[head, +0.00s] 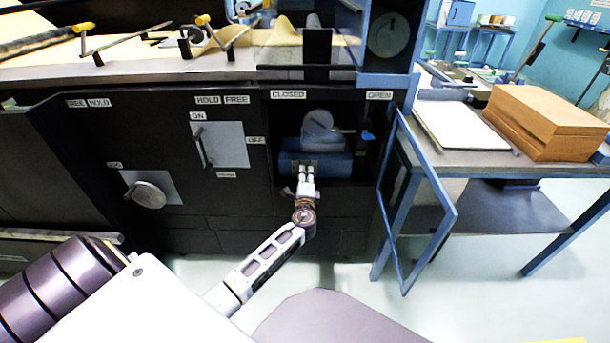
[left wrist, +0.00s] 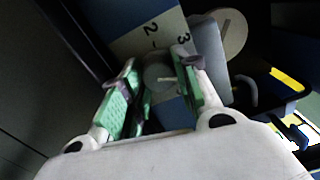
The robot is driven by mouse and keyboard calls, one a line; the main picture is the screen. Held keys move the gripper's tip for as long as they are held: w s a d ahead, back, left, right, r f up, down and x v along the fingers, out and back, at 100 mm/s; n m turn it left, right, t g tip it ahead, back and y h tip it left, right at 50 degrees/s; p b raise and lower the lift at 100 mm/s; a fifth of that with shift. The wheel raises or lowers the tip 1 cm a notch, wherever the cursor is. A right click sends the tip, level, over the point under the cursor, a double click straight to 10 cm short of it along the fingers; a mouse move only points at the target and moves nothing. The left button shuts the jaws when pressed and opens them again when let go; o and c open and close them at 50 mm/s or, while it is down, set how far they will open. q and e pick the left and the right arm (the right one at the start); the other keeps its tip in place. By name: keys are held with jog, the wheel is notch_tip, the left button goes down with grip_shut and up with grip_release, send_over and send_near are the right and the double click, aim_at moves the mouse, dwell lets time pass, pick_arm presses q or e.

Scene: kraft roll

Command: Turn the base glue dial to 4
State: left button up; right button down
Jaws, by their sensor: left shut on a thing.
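The base glue dial (left wrist: 158,72) is a small grey round knob in the left wrist view, in front of a pale scale plate (left wrist: 148,38) with the numerals 2 and 3 in sight. The rest of the scale is hidden, and I cannot tell which number the dial points to. My left gripper (left wrist: 156,88) is shut on the dial, with a green-padded finger on each side. In the head view my left gripper (head: 307,172) reaches into the open compartment at the front of the blue block (head: 330,160), hiding the dial. My right gripper is not in view.
A blue-framed glass door (head: 449,222) stands swung open right of the compartment. A grey cylinder (head: 318,123) sits above the blue block. Left are a lever plate (head: 232,145) and a round knob (head: 148,195). A table with a wooden box (head: 545,120) stands right.

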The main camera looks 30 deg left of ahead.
pick_arm(q)
jog(key=shift+w+r, duration=0.15)
jog(key=shift+r, duration=0.1)
jog(key=o, duration=0.8)
jog(key=shift+o, duration=1)
jog(key=shift+f, duration=0.2)
jog(key=shift+f, duration=0.15)
jog(key=shift+s+d, duration=0.15)
jog(key=shift+s, duration=0.1)
jog(key=v, duration=0.7)
jog(key=shift+s, duration=0.2)
jog(key=shift+d, duration=0.1)
